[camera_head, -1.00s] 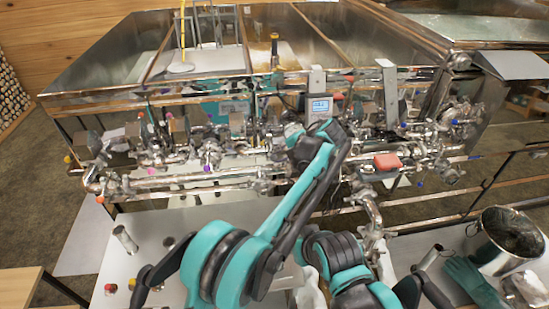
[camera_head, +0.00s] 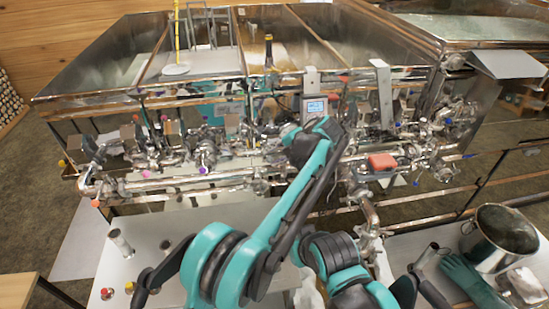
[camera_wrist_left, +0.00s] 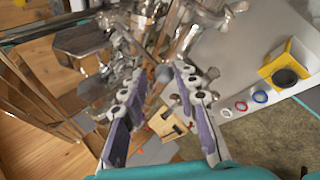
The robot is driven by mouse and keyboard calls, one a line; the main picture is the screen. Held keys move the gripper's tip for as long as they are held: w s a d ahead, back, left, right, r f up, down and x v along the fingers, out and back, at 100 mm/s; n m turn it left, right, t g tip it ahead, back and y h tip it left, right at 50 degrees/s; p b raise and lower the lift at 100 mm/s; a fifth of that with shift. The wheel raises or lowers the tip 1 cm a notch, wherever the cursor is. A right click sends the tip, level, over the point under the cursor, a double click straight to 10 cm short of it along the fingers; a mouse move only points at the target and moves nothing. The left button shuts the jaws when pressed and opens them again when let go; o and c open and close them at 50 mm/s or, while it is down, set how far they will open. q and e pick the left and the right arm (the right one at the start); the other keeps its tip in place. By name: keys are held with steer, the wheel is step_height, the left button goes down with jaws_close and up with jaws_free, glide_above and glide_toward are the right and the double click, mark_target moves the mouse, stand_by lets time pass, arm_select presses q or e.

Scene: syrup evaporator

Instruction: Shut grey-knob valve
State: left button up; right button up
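A small round grey knob (camera_wrist_left: 163,73) shows in the left wrist view among shiny metal valves and pipes. My left gripper (camera_wrist_left: 152,62) is open, with its two purple-grey fingers either side of the knob in that view. I cannot tell whether either finger touches it. In the head view my teal left arm reaches to the pipework (camera_head: 190,180) at the front of the evaporator, and its dark wrist hides the fingers and the valve there.
The evaporator pans (camera_head: 205,68) stand behind the pipework. A small display box (camera_head: 315,106) and a red-topped part (camera_head: 382,162) sit close to my left arm. A metal bucket (camera_head: 503,238) and a teal glove (camera_head: 470,282) are at right.

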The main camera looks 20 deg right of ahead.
arm_select(q)
step_height(320, 180, up, 9)
stand_by(0.3)
steer(key=s+a+f+m+g+h+b, duration=0.1)
steer(key=s+a+f+m+b, duration=0.25)
steer(key=a, duration=0.55)
steer(key=s+a+f+m+h+b, duration=0.15)
steer(key=a+m+b, duration=0.25)
steer(key=a, duration=0.4)
steer(key=s+a+f+m+g+b, duration=0.1)
steer(key=s+a+f+m+b, duration=0.25)
steer(key=a, duration=0.55)
steer(key=s+a+f+m+t+h+b, duration=0.1)
steer(key=s+a+f+m+b, duration=0.4)
steer(key=s+f, duration=0.6)
steer(key=s+a+f+m+h+b, duration=0.1)
steer(key=s+a+f+m+b, duration=0.4)
steer(key=s+a+f+m, duration=0.3)
step_height(320, 180, down, 6)
steer(key=s+a, duration=0.1)
steer(key=s, duration=0.2)
steer(key=shift+r+m+t+b, duration=0.15)
steer(key=shift+m+t+b, duration=0.15)
steer(key=shift+t+b, duration=0.1)
